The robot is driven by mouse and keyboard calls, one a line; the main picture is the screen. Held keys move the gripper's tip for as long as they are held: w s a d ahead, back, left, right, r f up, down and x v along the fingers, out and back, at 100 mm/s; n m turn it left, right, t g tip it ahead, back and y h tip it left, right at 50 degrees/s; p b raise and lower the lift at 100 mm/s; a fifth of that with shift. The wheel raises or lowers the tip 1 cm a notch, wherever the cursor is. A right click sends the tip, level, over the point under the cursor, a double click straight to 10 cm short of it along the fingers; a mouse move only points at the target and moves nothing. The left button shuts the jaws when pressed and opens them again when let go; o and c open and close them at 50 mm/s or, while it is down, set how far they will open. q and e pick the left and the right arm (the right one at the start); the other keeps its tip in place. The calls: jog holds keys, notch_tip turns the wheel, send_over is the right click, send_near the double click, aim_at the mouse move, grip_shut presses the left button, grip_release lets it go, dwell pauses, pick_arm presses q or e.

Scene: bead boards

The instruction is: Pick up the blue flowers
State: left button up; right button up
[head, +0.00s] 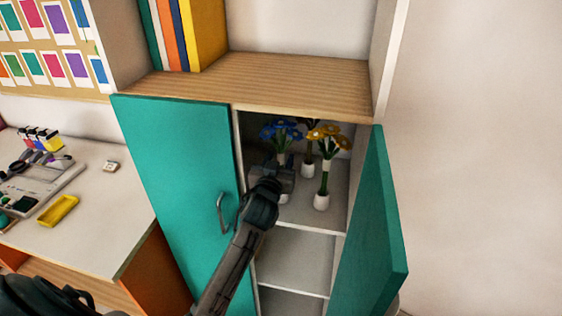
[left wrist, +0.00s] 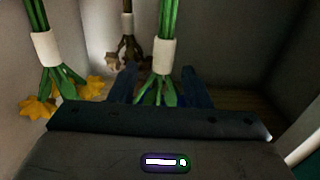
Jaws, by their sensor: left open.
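The blue flowers (head: 280,131) stand on the upper inner shelf of the open cabinet, at its left. My left gripper (head: 283,172) reaches into the cabinet in front of their stems and hides part of them. In the left wrist view, the open fingers of my left gripper (left wrist: 160,88) stand on either side of a bunch of green stems with a white band (left wrist: 161,55), seemingly the blue flowers; their blooms are hidden there. I cannot tell whether a finger touches the stems. My right gripper is not in view.
Yellow flowers (head: 325,136) stand close to the right, with a darker bunch (head: 308,150) behind. The right teal door (head: 376,225) is open; the left teal door (head: 180,190) is shut beside my arm. A desk (head: 105,215) stands at the left.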

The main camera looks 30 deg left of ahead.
aim_at(280, 155)
pick_arm(q)
jog(key=p+x, duration=0.1)
jog(key=x, duration=0.2)
jog(key=shift+w+a, duration=0.2)
jog(key=shift+w, duration=0.15)
jog(key=shift+s, duration=0.1)
grip_shut()
